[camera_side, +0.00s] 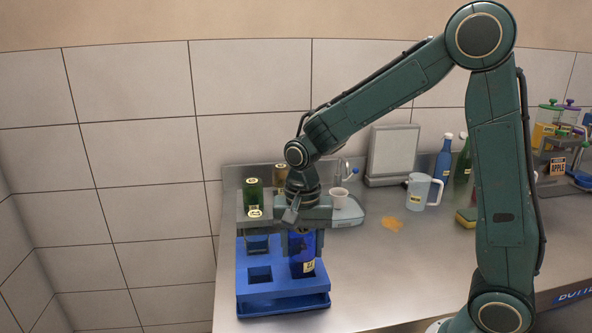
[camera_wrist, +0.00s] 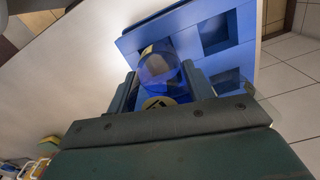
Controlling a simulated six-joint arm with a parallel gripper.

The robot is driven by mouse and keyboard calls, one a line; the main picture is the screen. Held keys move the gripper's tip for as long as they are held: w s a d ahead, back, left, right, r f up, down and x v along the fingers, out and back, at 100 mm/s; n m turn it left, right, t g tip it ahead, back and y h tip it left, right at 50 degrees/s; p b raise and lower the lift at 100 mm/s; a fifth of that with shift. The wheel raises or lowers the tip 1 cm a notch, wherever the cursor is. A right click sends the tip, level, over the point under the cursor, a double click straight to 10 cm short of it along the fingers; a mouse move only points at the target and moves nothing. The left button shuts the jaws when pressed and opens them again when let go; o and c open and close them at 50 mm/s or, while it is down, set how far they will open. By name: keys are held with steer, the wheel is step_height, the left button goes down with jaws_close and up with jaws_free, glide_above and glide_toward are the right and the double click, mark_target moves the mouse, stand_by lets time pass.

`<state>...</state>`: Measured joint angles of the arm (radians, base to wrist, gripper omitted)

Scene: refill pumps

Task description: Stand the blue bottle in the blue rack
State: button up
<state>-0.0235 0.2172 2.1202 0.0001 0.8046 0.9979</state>
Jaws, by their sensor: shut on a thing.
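The blue bottle (camera_side: 302,258) is upright with a pale label, and my gripper (camera_side: 303,229) is shut on its upper part. In the wrist view my gripper (camera_wrist: 160,84) has a finger on each side of the translucent blue bottle (camera_wrist: 158,70). The blue rack (camera_side: 283,302) has square openings and stands under the bottle, near the counter's left end. The bottle is over the rack's right side; its lower end overlaps the rack top, and I cannot tell whether it is inside an opening. The rack also shows in the wrist view (camera_wrist: 243,22), with empty openings right of the bottle.
A grey rack with a green bottle (camera_side: 253,194) stands behind the blue rack. A white cup (camera_side: 339,197), a white mug (camera_side: 420,190) and an orange spill (camera_side: 392,223) are to the right. The counter's front middle (camera_side: 400,275) is clear.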

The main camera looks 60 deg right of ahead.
steer(key=shift+f, duration=0.45)
stand_by(0.5)
steer(key=o, duration=1.1)
steer(key=shift+o, duration=0.2)
steer(key=shift+r, duration=0.1)
steer(key=shift+r, duration=4.4)
